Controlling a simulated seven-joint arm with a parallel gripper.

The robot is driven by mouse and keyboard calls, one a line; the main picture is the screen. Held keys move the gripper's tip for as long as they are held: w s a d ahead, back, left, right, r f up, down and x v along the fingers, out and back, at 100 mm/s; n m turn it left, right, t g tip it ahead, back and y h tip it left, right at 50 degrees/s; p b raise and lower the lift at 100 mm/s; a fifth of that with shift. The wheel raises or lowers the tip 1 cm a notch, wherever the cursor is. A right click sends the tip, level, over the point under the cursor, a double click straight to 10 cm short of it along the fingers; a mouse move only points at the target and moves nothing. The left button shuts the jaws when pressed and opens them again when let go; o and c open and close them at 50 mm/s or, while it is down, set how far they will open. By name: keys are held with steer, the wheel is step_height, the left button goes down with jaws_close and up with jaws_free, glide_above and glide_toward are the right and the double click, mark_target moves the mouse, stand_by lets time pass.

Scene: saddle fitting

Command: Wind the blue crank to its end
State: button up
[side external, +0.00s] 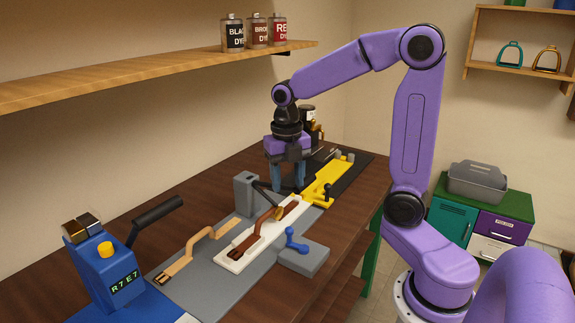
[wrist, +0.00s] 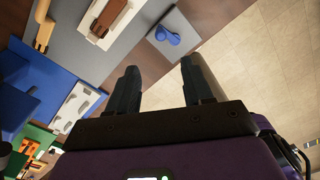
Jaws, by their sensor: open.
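The blue crank (side external: 296,242) stands on a grey block (side external: 304,260) at the near edge of the grey fixture plate. Its knob points up in the side view. In the wrist view the blue crank (wrist: 168,37) shows at the top, beyond the fingertips and apart from them. My gripper (side external: 289,190) points down over the bench, behind the crank in the side view, near the yellow piece. In the wrist view my gripper (wrist: 160,68) has its two dark fingers wide apart with nothing between them.
A white bed with a brown strap (side external: 267,229) lies beside the crank, near a grey post (side external: 246,190). A tan strap (side external: 195,250) lies to the left. A yellow fixture (side external: 325,180) stands behind. A blue machine (side external: 105,270) with a black lever stands front left.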

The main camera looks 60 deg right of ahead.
step_height(320, 180, up, 3)
steer(key=shift+r, duration=0.2)
steer(key=s+a+f+m, duration=0.3)
steer(key=s+a+m, duration=0.2)
steer(key=s+m, duration=0.3)
steer(key=s+a+f+m, duration=0.3)
steer(key=s+a+m, duration=0.2)
steer(key=s, duration=0.8)
steer(key=m, duration=0.3)
steer(key=shift+a+f+m+y, duration=0.15)
steer(key=shift+f+m+y, duration=0.15)
steer(key=shift+f, duration=0.05)
